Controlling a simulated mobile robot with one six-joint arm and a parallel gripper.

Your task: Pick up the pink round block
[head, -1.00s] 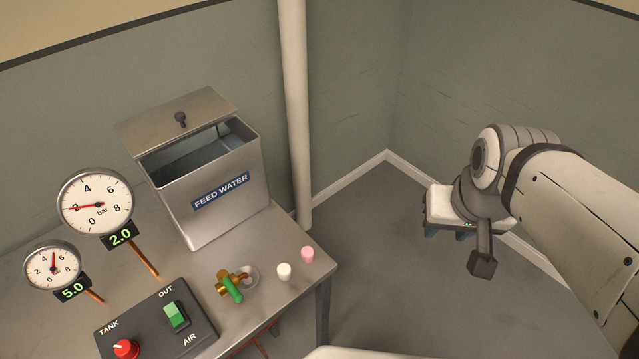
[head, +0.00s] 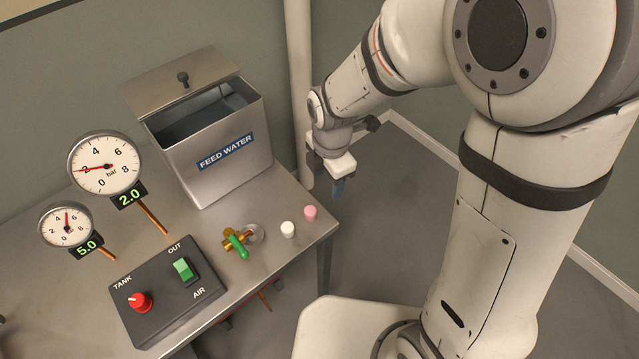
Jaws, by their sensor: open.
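The pink round block (head: 310,212) stands on the metal table near its right corner. A white round block (head: 288,229) stands just to its left and nearer the front edge. My gripper (head: 338,188) hangs above and to the right of the pink block in the picture, apart from it. Its dark blue fingers point down, and it holds nothing that I can see. The gap between the fingers is too small to make out.
The metal table (head: 262,200) bears a feed water tank (head: 232,170) with its lid ajar, a brass valve with a green handle (head: 238,246), a control box (head: 205,305) and two gauges (head: 105,165). A white vertical pipe (head: 300,60) stands behind the table's right end.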

